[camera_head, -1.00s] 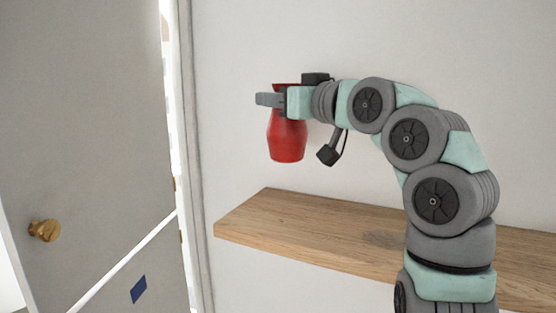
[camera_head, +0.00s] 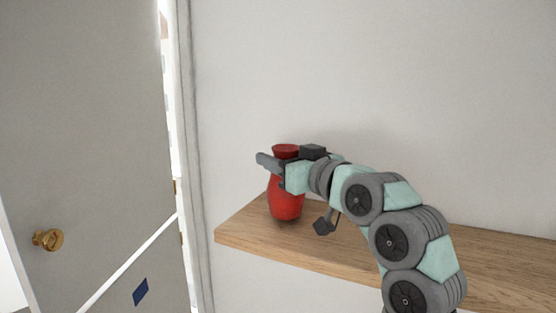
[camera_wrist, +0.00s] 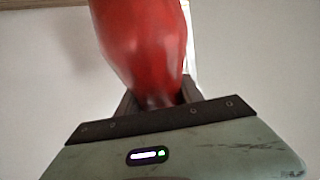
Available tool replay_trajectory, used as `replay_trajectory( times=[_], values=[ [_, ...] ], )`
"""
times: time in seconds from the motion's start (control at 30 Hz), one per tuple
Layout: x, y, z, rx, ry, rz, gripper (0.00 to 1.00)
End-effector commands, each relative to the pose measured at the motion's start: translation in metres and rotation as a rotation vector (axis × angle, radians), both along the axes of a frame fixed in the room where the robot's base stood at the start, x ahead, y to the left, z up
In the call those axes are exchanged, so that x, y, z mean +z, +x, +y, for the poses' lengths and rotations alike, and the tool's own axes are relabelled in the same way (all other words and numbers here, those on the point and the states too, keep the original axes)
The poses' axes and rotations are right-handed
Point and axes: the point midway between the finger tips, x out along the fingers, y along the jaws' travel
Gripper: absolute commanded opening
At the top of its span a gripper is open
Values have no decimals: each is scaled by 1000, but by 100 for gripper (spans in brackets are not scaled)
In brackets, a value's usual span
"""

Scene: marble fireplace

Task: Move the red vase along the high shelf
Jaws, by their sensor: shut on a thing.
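The red vase (camera_head: 285,203) is upright at the left end of the wooden high shelf (camera_head: 330,243) in the head view. Its base is at or just above the shelf top; I cannot tell whether they touch. My gripper (camera_head: 272,167) is shut around the vase's neck, just below the flared rim. In the wrist view the vase (camera_wrist: 142,40) fills the upper middle, with its narrow neck between my fingers (camera_wrist: 155,98). The fingertips are mostly hidden behind the gripper body and the vase.
A plain pale wall (camera_head: 400,80) stands behind the shelf. The visible shelf top right of the vase is clear, partly hidden by my arm.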

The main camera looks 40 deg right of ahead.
Motion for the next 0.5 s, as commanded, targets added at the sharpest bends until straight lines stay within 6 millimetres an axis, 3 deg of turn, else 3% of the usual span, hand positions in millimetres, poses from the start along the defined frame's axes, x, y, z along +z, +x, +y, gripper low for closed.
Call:
replay_trajectory(
  times=[0.47,0.5],
  values=[
    [-12,0,1,1,-1,-2,0],
    [-12,0,1,1,-1,-1,45]
  ],
)
